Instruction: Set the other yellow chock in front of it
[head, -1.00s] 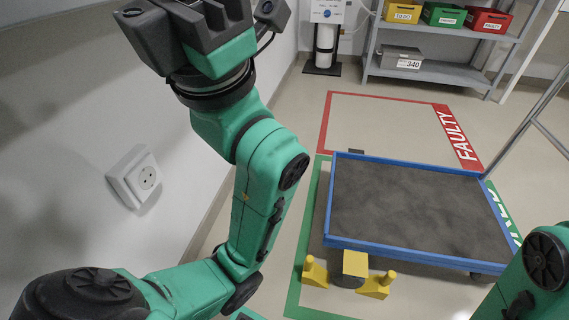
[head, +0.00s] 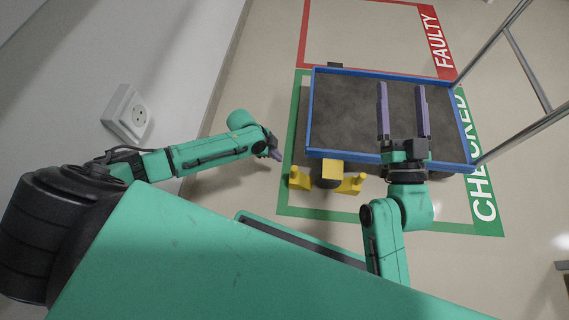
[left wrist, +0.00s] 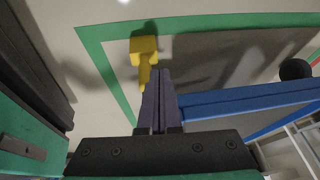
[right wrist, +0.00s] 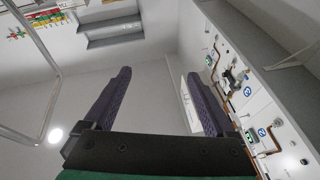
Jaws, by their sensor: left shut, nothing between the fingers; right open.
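One yellow chock (head: 299,179) with an upright post stands on the floor left of the cart's dark wheel (head: 326,183). The other yellow chock (head: 350,185) stands right of that wheel. My left gripper (head: 277,156) is shut and empty, a little left of the left chock. In the left wrist view its closed fingers (left wrist: 160,72) overlap a yellow chock (left wrist: 143,48); contact cannot be told. My right gripper (head: 402,88) is open and empty, appearing over the cart; its spread fingers show in the right wrist view (right wrist: 158,75).
The blue-rimmed cart (head: 310,110) with a dark deck and metal handle (head: 530,70) stands within the green CHECKED outline (head: 293,130). A red FAULTY outline (head: 303,40) lies behind. A wall with a socket (head: 126,112) is at left.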

